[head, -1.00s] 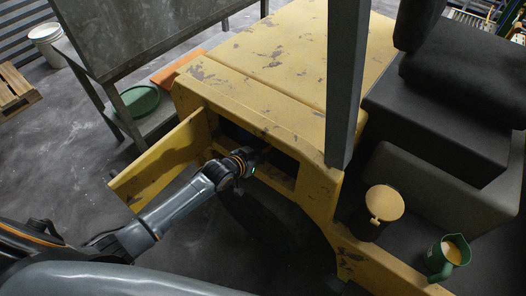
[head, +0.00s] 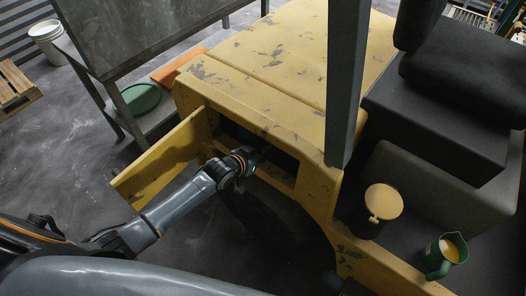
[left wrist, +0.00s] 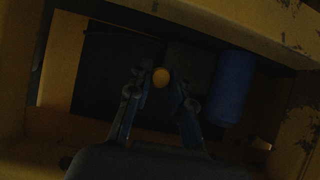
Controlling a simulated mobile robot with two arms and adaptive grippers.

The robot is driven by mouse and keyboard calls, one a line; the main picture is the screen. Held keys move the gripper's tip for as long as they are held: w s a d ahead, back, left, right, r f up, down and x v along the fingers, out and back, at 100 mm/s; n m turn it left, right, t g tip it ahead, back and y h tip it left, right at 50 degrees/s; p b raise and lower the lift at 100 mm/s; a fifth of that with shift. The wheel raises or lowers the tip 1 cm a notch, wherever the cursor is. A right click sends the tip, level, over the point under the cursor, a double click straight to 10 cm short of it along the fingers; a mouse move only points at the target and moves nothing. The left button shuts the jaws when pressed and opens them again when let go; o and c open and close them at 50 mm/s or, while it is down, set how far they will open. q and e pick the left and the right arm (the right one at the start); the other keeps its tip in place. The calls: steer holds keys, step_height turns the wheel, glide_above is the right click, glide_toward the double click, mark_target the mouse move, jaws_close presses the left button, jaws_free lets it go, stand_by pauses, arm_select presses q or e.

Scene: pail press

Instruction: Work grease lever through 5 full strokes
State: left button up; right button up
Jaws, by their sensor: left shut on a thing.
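My left gripper (left wrist: 160,88) reaches into an open bay in the side of the yellow machine (head: 265,70). In the left wrist view its two fingers are shut on a round orange-yellow knob (left wrist: 161,77), which seems to be the end of the grease lever. The lever's shaft is dark and cannot be made out. In the head view my left wrist (head: 235,165) is at the bay opening, and the fingers and knob are hidden in shadow inside. My right gripper is not in view.
A blue cylinder (left wrist: 232,86) stands right of the fingers inside the bay. A yellow door panel (head: 160,160) hangs open left of my arm. A dark post (head: 345,80), a tan-lidded pot (head: 383,202) and a green jug (head: 446,254) are to the right.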

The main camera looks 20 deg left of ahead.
arm_select(q)
steer(key=shift+w+r, duration=0.15)
steer(key=shift+r, duration=0.65)
jaws_close()
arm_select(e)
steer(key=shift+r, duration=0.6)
arm_select(q)
steer(key=shift+r, duration=0.1)
jaws_free()
steer(key=r+p, duration=0.2)
steer(key=shift+w+d+r+p, duration=0.2)
steer(key=shift+w+r+p, duration=0.1)
steer(key=shift+w+r, duration=0.1)
steer(key=shift+f, duration=0.1)
jaws_close()
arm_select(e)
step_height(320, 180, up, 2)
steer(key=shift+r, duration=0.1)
arm_select(q)
steer(key=shift+f, duration=0.15)
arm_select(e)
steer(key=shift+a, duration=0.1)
